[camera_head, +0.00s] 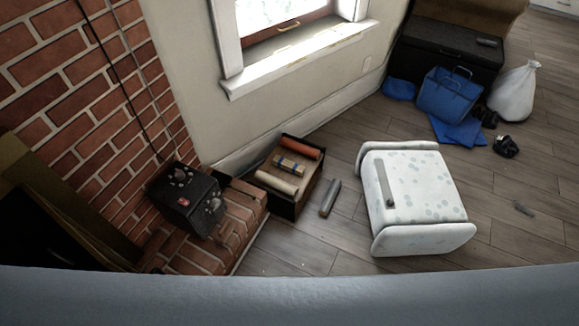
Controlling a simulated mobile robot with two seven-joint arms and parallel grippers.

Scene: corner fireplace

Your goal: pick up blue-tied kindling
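A dark open box (286,207) stands on the wooden floor against the brick hearth, below the window. The blue-tied kindling (289,166) lies in its top as a tan bundle with blue bands. It lies between a red-orange roll (300,148) at the back and a cream roll (276,182) at the front. Its underside is hidden in the box. Neither of my grippers shows in the head view, and nothing is seen touching the bundle.
A grey stick-like piece (330,198) lies on the floor right of the box. A white spotted padded seat (420,190) stands further right. A black device (186,202) sits on the brick hearth (243,205). Blue bags (448,95) and a white sack (515,92) stand at back right. Floor (310,250) in front is clear.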

